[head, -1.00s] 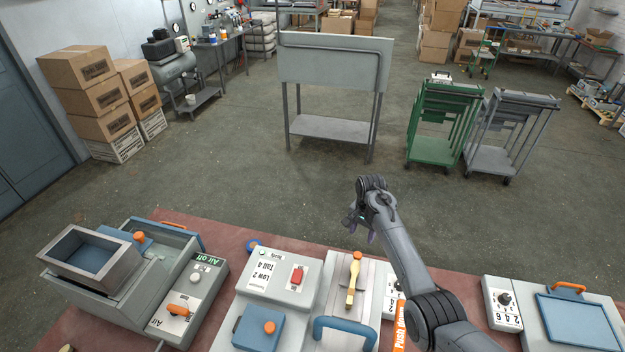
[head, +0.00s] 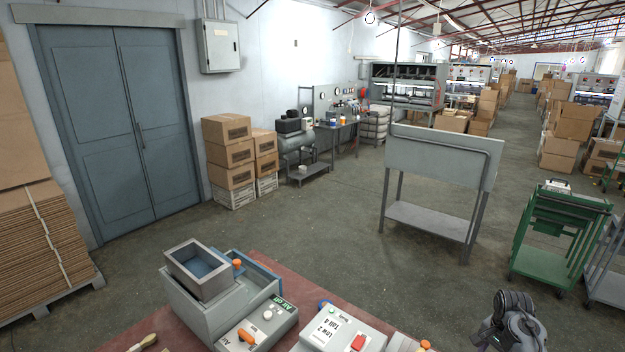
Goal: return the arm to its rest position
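My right arm's dark grey wrist and gripper (head: 488,338) show at the lower right, above the floor and beyond the workbench edge. The fingers are mostly hidden or cut off by the bottom of the frame, so I cannot tell whether they are open or shut. My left gripper is out of view. On the red-brown workbench (head: 290,290) stands a grey machine with an open-topped box (head: 200,268) and a control panel (head: 262,322) with an orange handle. To its right is a panel with a red switch (head: 357,342). A wooden-handled tool (head: 143,344) lies at the bench's lower left.
A grey stand (head: 432,160) and a green cart (head: 556,245) stand on the floor beyond the bench. Stacked cartons (head: 228,150), a blue-grey double door (head: 118,125) and flat cardboard (head: 40,235) line the left side. The floor between is clear.

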